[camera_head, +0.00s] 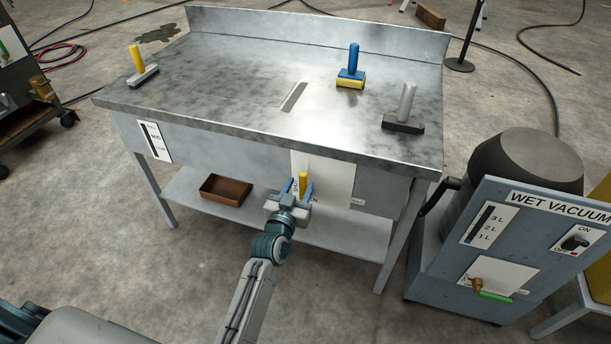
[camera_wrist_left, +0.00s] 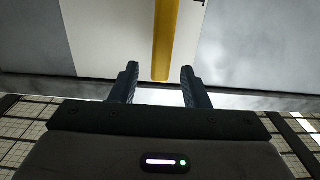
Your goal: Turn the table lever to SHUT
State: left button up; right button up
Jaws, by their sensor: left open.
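The table lever (camera_head: 303,181) is a yellow bar, roughly upright, on a white plate (camera_head: 330,172) on the table's front. In the left wrist view, the yellow lever (camera_wrist_left: 164,38) runs down between the open fingertips (camera_wrist_left: 160,72), with gaps both sides. Contact is not visible. My right gripper is not in view.
Tools with yellow (camera_head: 137,60), blue (camera_head: 353,60) and grey (camera_head: 407,100) handles stand on the metal table (camera_head: 230,70). A brown tray (camera_head: 226,190) is on the lower shelf. A wet vacuum (camera_head: 500,240) with a green-handled valve (camera_head: 495,295) stands at right.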

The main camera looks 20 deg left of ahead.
aim_at(302, 181)
pick_arm(q)
jog(key=shift+w, duration=1.9)
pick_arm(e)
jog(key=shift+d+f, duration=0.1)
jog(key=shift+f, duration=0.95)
pick_arm(q)
grip_shut()
